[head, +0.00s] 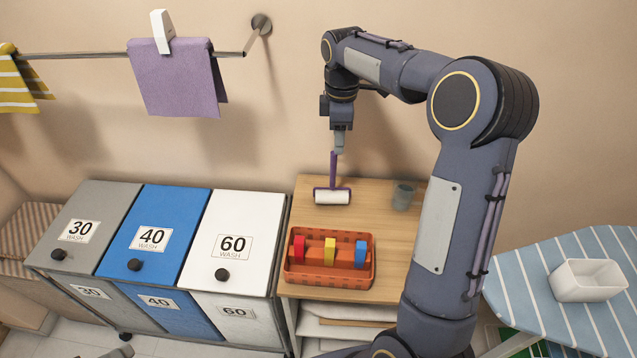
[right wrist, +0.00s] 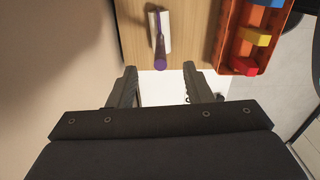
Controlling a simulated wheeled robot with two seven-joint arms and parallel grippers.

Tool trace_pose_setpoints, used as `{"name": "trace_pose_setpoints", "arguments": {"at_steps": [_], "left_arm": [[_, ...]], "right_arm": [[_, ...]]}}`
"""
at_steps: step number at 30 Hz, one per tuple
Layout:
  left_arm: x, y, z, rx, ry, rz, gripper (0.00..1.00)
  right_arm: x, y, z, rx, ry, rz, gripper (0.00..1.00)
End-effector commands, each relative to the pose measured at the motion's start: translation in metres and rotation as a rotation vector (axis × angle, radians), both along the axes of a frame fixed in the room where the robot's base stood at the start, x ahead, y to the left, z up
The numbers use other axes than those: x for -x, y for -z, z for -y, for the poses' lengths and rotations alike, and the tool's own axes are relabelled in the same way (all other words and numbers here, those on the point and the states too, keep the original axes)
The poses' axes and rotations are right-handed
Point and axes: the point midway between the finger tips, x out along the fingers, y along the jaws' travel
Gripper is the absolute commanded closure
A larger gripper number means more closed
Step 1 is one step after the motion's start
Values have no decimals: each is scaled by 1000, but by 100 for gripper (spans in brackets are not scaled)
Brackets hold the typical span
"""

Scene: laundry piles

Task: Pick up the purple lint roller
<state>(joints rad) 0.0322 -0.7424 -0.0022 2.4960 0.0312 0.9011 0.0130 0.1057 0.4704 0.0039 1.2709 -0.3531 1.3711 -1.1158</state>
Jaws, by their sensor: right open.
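The purple lint roller (head: 333,170) is on the wooden tabletop, its white roll at the bottom and its purple handle pointing up toward my right gripper (head: 339,148). It also shows in the right wrist view (right wrist: 160,45), handle end toward the jaws. My right gripper's fingers (right wrist: 160,88) are apart, with nothing clearly held between them. The handle end appears just beyond the fingertips; I cannot tell whether they touch. A small grey piece at the bottom left edge of the head view may be my left gripper; its jaws cannot be made out.
An orange basket (head: 292,275) with red, yellow and blue items stands in front of the roller. A grey cup (head: 403,196) is to its right. Wash bins marked 30, 40 and 60 (head: 232,240) stand left. A white tub (head: 587,281) sits on a striped ironing board (head: 530,290).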

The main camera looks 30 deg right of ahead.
Motion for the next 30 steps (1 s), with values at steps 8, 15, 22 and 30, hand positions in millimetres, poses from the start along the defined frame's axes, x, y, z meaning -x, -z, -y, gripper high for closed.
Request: {"name": "trace_pose_setpoints", "arguments": {"at_steps": [8, 15, 22, 30], "left_arm": [[0, -1, 0, 0, 0, 0, 22], [0, -8, 0, 0, 0, 0, 22], [0, -10, 0, 0, 0, 0, 22], [0, -9, 0, 0, 0, 0, 22]], "right_arm": [[-3, 26, 0, 4, -15, -9, 55], [-4, 57, -8, 4, -15, -10, 55], [-4, 80, -8, 4, -13, -7, 55], [-5, 80, -8, 4, -13, -5, 62]]}}
